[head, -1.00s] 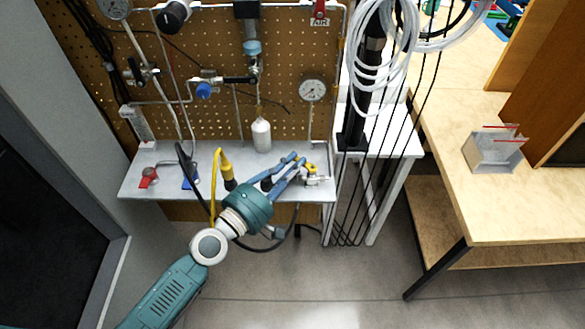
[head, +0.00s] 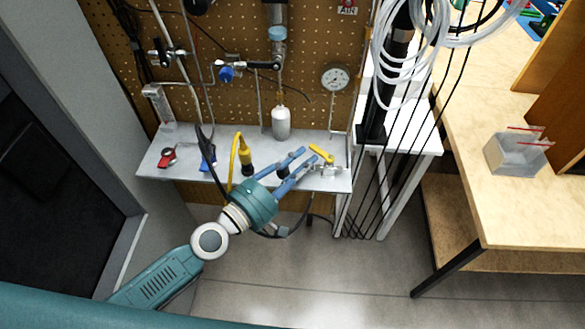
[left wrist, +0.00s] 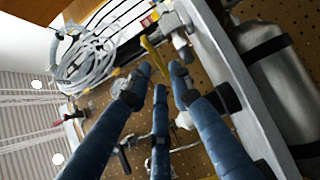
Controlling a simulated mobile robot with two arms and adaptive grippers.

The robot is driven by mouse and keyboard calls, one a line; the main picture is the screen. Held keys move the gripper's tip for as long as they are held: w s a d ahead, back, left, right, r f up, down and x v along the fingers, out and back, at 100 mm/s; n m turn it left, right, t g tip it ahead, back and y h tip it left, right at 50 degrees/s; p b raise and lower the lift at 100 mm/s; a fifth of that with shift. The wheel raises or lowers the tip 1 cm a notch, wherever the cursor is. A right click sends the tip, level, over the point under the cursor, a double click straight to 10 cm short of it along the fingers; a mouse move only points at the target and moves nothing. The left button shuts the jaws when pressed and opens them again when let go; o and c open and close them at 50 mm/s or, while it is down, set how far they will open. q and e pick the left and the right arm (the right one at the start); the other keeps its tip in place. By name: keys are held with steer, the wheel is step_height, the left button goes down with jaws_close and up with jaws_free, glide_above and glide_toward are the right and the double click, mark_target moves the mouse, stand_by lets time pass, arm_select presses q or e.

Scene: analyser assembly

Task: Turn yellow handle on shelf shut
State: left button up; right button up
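The yellow handle (head: 321,153) sits on a small silver valve (head: 326,170) at the right end of the grey shelf (head: 180,141). In the head view it slants from upper left to lower right. It also shows in the left wrist view (left wrist: 154,54), just beyond the fingertips. My left gripper (head: 308,155) is over the shelf with its blue fingers spread and nothing between them. Its tips are close to the handle's left side; I cannot tell whether they touch. In the left wrist view my left gripper (left wrist: 158,84) shows its separate fingers. My right gripper is out of view.
A yellow-and-black connector (head: 246,158), a red part (head: 167,157) and a white bottle (head: 281,124) stand on the shelf. A pegboard with a gauge (head: 335,77) rises behind. Black cables and white coiled tubing (head: 410,40) hang at the right, before a wooden bench (head: 490,200).

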arm_select(q)
steer(key=v, duration=0.3)
steer(key=shift+a, duration=0.15)
steer(key=shift+s+a, duration=0.25)
steer(key=shift+s, duration=0.3)
